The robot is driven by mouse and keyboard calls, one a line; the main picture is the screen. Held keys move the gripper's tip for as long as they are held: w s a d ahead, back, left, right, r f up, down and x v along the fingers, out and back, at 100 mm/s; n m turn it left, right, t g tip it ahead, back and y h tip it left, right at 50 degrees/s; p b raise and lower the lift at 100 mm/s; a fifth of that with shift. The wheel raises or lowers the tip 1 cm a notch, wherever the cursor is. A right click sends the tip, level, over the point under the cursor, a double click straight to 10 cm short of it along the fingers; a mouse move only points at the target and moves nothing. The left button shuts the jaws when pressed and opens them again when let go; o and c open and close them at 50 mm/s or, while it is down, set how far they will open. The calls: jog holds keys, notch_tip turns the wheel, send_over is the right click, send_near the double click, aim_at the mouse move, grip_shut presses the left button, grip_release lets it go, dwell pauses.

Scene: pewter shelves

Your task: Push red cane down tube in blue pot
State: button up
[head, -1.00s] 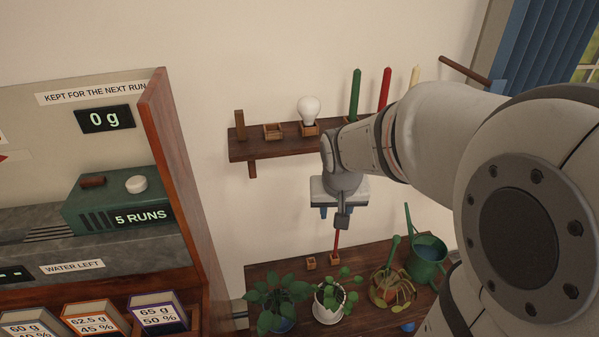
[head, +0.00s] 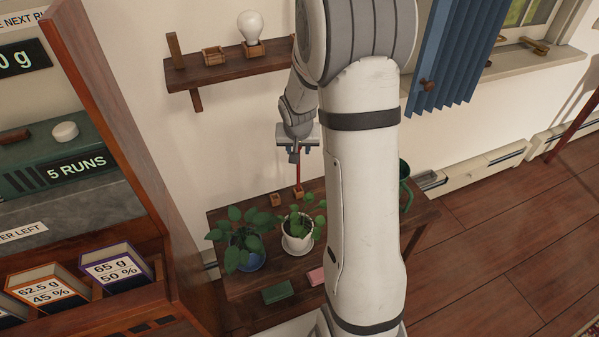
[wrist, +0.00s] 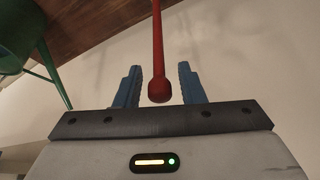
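The red cane (head: 298,176) stands upright at the back of the low wooden table, its foot in a small wooden holder (head: 298,194). In the wrist view its knobbed end (wrist: 159,90) lies between my two blue fingers, with a gap on each side. My gripper (head: 297,151) points down over the cane and is open; it also shows in the wrist view (wrist: 158,86). The blue pot (head: 252,262) stands at the table's left with a leafy plant (head: 240,234). Its leaves cover the pot's top, and I cannot make out a tube there.
A white pot (head: 297,242) with a plant stands right of the blue pot. An empty wooden holder (head: 275,200) is beside the cane. Green (head: 278,292) and pink (head: 316,276) blocks lie in front. A shelf (head: 225,72) with a bulb (head: 251,27) is above. My arm hides the table's right part.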

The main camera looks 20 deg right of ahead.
jog(key=shift+w+d+f, duration=0.1)
jog(key=shift+w+f, duration=0.05)
jog(key=shift+f, duration=0.3)
grip_shut()
